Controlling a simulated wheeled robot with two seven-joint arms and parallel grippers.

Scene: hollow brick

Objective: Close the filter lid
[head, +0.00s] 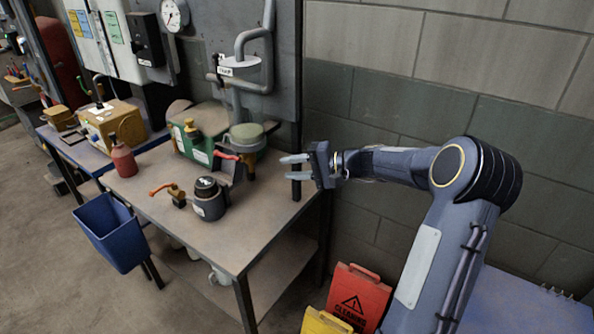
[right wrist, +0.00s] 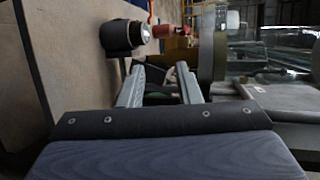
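No part is clearly marked as the filter lid. A canister with a round pale green top (head: 247,133) stands at the right back of the workbench, with a red handle (head: 228,155) at its side. Its top looks seated, but I cannot tell whether it is fastened. A dark grey pot (head: 208,202) with a black top sits near the bench's middle; a similar dark cylinder shows in the right wrist view (right wrist: 118,37). My right gripper (head: 282,167) is open and empty, right of the canister and apart from it. Its spread fingers also show in the right wrist view (right wrist: 162,78).
The workbench (head: 235,240) is bare at its front. A valve with an orange handle (head: 165,188) and a red bottle (head: 123,160) stand left. A green box (head: 193,145) is behind. A blue bin (head: 110,232) hangs at the left edge. A red sign (head: 358,297) stands below my arm.

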